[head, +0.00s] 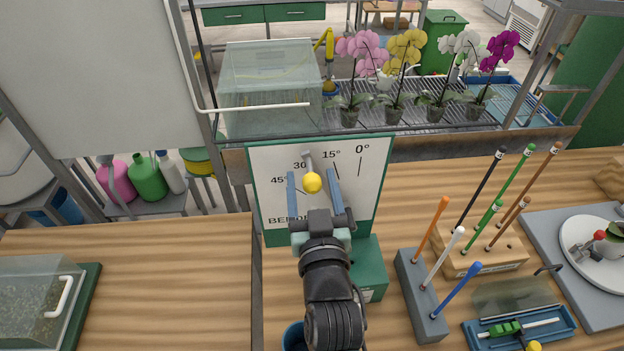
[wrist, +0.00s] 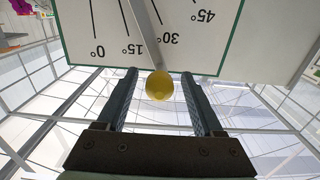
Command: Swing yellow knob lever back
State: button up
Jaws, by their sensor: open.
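The yellow knob (head: 312,183) tops a thin grey lever (head: 308,160) in front of a white angle board (head: 270,165) with a green edge. The board is marked 0°, 15°, 30° and 45°. In the head view the lever lies between the 30° and 15° marks. My gripper (head: 314,186) is open, its two blue-grey fingers on either side of the knob. In the wrist view the knob (wrist: 159,85) sits between the fingers (wrist: 163,82), with a visible gap to the right finger; contact on the left is unclear. A green box (head: 368,270) stands below the board, partly hidden by my arm.
Racks of coloured sticks (head: 422,295) stand right of my arm. A blue tray (head: 520,328) and a white plate (head: 600,262) lie farther right. Potted orchids (head: 395,100) stand on a mesh shelf behind. The left wooden bench is mostly clear, with a glass-lidded case (head: 38,295) at its left.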

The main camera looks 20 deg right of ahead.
jog(key=shift+c, duration=0.3)
grip_shut()
dwell(1.1)
